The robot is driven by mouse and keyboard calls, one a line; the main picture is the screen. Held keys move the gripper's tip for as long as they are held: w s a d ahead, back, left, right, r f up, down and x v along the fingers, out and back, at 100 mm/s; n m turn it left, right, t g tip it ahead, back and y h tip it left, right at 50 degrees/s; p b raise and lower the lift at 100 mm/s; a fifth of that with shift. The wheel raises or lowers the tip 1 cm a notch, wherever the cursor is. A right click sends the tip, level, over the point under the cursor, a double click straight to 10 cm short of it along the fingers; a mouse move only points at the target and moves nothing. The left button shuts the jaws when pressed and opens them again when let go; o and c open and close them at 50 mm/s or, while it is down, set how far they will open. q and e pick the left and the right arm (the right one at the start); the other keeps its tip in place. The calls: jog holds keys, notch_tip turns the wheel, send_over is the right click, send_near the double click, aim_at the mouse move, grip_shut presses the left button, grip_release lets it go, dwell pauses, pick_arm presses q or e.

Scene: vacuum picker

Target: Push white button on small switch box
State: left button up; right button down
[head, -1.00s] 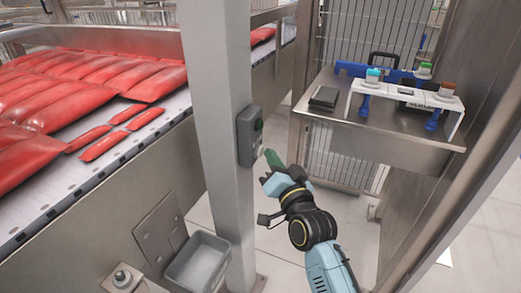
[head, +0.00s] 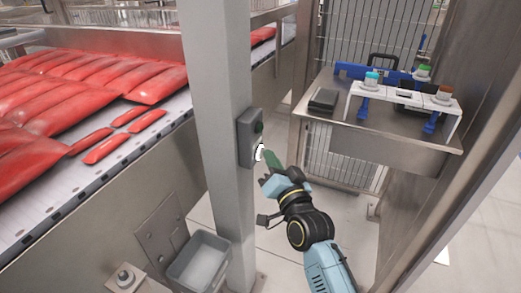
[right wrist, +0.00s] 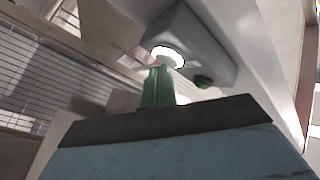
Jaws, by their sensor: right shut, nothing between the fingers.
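The small grey switch box (head: 247,138) is fixed to the grey post in the head view. It carries a dark green button (head: 259,127) above and the white button (head: 259,152) below, which looks bright. My right gripper (head: 268,157) is shut and empty, its green fingertips right at the white button. In the right wrist view the box (right wrist: 205,45) is at the upper right, with the white button (right wrist: 167,54) just beyond the green fingertips (right wrist: 158,85). The fingertips appear to touch the button or nearly so; I cannot tell which. My left gripper is not in view.
The grey post (head: 215,80) stands beside a conveyor (head: 165,125) with red packs (head: 155,84). A grey bin (head: 198,262) is at the post's foot. A metal shelf (head: 385,146) with a white button stand (head: 391,94) is at right. Floor is open between them.

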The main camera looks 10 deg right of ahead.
jog(key=shift+s+d, duration=0.1)
jog(key=s+d, duration=0.1)
jog(key=s+d+p, duration=0.1)
jog(key=d, duration=0.1)
jog(key=s+d+p, duration=0.1)
jog(key=d, duration=0.1)
jog(key=shift+s, duration=0.1)
dwell(0.3)
dwell(1.0)
